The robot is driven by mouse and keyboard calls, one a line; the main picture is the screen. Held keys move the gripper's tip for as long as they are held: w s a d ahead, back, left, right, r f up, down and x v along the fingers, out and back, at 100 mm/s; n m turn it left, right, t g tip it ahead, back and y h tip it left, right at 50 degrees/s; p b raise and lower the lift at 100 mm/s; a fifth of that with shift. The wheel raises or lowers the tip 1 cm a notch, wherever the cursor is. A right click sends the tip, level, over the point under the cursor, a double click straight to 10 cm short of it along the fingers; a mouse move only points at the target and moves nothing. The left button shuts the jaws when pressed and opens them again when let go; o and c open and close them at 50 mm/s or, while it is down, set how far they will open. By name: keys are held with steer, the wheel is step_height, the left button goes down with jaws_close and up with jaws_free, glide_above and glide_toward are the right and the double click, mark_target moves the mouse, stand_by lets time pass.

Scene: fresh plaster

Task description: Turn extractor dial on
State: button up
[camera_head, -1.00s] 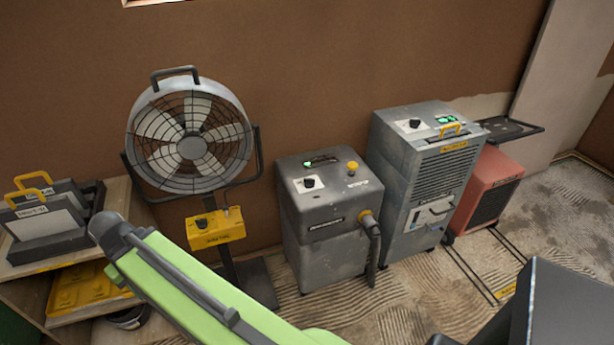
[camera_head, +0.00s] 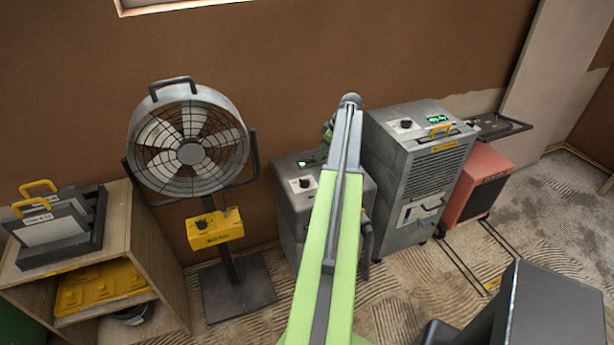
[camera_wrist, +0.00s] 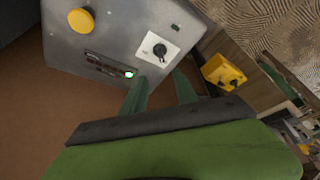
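The extractor (camera_head: 288,215) is the low grey box with a hose, right of the fan. Its dial (camera_head: 304,183) is a black knob on a white plate on top. In the wrist view the dial (camera_wrist: 160,50) lies just beyond my gripper (camera_wrist: 160,77). The two green fingers are apart with nothing between them, and they do not visibly touch the dial. A small green light (camera_wrist: 129,74) glows on the dark panel beside it. In the head view my arm covers the right part of the extractor's top, and my gripper (camera_head: 324,150) is partly hidden.
A yellow button (camera_wrist: 81,20) stands on the extractor's top. A fan (camera_head: 190,150) with a yellow control box (camera_head: 215,230) is to the left. A tall grey unit (camera_head: 418,165) and a red heater (camera_head: 478,185) stand to the right. A wooden shelf (camera_head: 150,265) is far left.

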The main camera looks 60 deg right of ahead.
mark_target(305, 180)
steer(key=b+x, duration=1.6)
steer(key=x, duration=0.1)
steer(key=shift+a+f, duration=0.1)
steer(key=shift+f, duration=0.25)
steer(key=shift+r, duration=0.1)
jaws_close()
